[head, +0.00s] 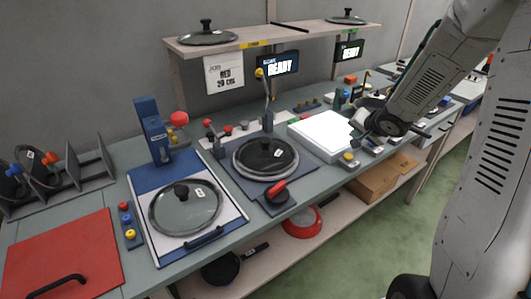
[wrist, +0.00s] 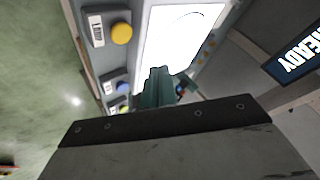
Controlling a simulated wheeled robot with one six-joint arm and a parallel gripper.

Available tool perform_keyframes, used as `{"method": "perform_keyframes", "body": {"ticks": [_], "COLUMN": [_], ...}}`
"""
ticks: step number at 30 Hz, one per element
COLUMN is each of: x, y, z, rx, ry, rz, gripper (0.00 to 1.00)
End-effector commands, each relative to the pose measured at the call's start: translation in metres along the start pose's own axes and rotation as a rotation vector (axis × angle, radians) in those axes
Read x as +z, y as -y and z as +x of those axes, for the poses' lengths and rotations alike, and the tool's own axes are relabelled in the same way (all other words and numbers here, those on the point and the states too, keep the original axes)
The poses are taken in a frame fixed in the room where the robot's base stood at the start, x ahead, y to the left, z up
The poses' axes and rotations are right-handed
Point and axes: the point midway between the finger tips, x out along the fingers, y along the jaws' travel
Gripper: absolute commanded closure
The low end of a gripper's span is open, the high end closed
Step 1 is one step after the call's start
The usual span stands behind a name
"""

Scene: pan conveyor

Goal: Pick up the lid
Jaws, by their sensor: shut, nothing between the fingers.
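Several glass lids with dark knobs are in the head view. One lid (head: 185,208) lies on a blue-framed white plate at the front left, with a small tag on it. Two more, a left shelf lid (head: 207,38) and a right shelf lid (head: 346,17), sit on the shelf. My gripper (head: 356,128) is over the right part of the bench beside the white lit panel (head: 322,132), away from these lids. Its fingers (wrist: 155,85) are together and empty in the wrist view.
A rack (head: 65,178) with upright lids stands at the far left, behind a red board (head: 62,262). A READY screen (head: 278,65) hangs under the shelf. Pans lie below the bench.

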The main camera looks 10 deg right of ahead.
Motion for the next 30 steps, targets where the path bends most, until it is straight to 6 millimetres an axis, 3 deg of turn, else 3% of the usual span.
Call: {"method": "perform_keyframes", "body": {"ticks": [2,3,6,9,15,21,24,30], "x": [0.000,0.000,0.006,0.027,0.103,0.159,0.174,0.184], "y": [0.000,0.000,0.005,0.024,0.093,0.142,0.154,0.164], "z": [0.000,0.000,0.002,0.010,0.025,0.022,0.019,0.019], "rx": [0.000,0.000,-0.016,-0.080,-0.330,-0.498,-0.528,-0.539], "ry": [0.000,0.000,0.007,0.028,0.009,-0.152,-0.230,-0.299], "rz": [0.000,0.000,-0.022,-0.106,-0.452,-0.781,-0.891,-0.980], "gripper": [1.00,0.94,0.67,0.40,0.40,0.40,0.40,0.40]}}
